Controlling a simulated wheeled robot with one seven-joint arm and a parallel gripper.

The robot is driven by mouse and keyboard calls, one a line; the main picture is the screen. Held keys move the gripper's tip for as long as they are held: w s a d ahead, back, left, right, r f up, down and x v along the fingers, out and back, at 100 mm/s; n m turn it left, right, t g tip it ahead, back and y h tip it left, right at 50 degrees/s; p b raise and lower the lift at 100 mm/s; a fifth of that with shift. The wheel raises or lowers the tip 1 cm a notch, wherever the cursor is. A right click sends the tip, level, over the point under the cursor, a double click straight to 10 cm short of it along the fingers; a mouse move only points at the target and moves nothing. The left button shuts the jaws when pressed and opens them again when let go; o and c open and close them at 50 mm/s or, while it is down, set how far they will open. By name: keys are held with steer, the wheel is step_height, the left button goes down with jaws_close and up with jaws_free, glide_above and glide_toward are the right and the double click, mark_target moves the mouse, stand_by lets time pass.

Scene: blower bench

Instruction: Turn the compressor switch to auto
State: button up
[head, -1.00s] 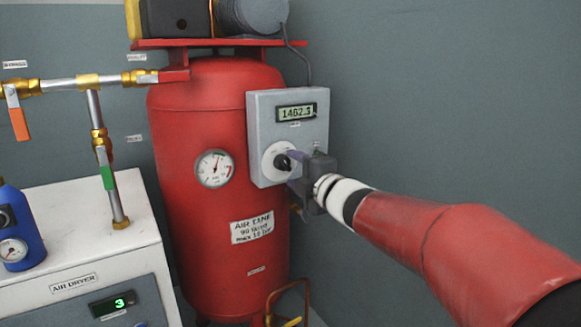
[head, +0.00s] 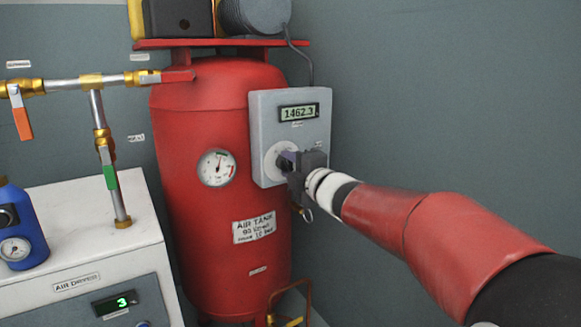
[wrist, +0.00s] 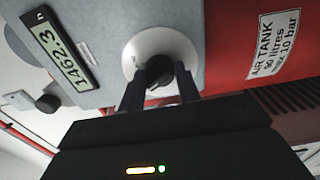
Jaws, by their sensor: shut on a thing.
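The compressor switch is a black knob (wrist: 159,70) on a round white dial plate (head: 272,160), set in a grey control box (head: 262,112) on the front of the red air tank. My gripper (head: 287,162) is at the dial and covers most of the knob in the head view. In the wrist view, its two dark fingers (wrist: 160,84) stand on either side of the knob and are shut on it. The dial's markings are too small to read, so I cannot tell the knob's setting.
The box's display (head: 299,112) reads 1462.3. A pressure gauge (head: 216,168) is on the red tank (head: 200,120) left of the box. Pipes with an orange-handled valve (head: 22,122) run above the white air dryer (head: 85,235). The wall area right of the box is clear.

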steer(key=shift+m, duration=0.3)
steer(key=m+p, duration=0.3)
steer(key=m, duration=0.2)
steer(key=shift+r, duration=0.1)
steer(key=m+p, duration=0.3)
steer(key=m, duration=0.3)
steer(key=shift+f+m, duration=0.2)
steer(key=shift+m, duration=0.1)
stand_by(0.4)
steer(key=o, duration=1)
steer(key=shift+s+d+r, duration=0.1)
steer(key=v, duration=0.7)
steer(key=shift+s+d, duration=0.15)
steer(key=shift+s, duration=0.1)
